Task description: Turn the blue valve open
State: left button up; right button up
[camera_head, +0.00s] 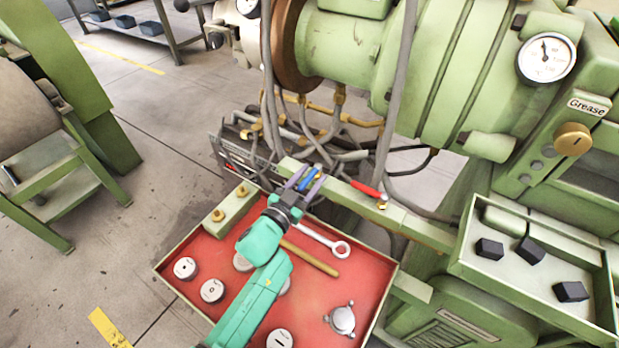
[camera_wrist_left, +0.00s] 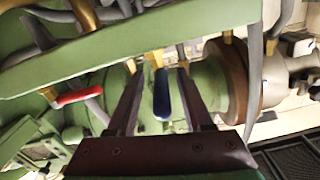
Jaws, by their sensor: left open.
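The blue valve handle (camera_head: 308,180) is on the green pipe bar (camera_head: 420,230) above the far edge of the red tray. My left gripper (camera_head: 303,178) is open, with one finger on each side of the blue handle. In the left wrist view the blue handle (camera_wrist_left: 161,95) hangs between the two dark fingers (camera_wrist_left: 155,100), with a visible gap on both sides. A brass fitting shows at the handle's upper end. A red valve handle (camera_head: 367,189) is on the same bar to the right; it also shows in the left wrist view (camera_wrist_left: 77,96). My right gripper is not in view.
The red tray (camera_head: 330,285) below my left arm holds a wrench (camera_head: 320,237), a wooden-coloured rod (camera_head: 310,258) and several round metal parts. Grey hoses (camera_head: 395,100) hang close to the right of the valves. A green tray (camera_head: 510,287) with dark blocks stands at right.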

pick_arm(q)
jog(key=v, duration=1.4)
jog(key=shift+s+a, duration=0.15)
jog(key=shift+s, duration=0.1)
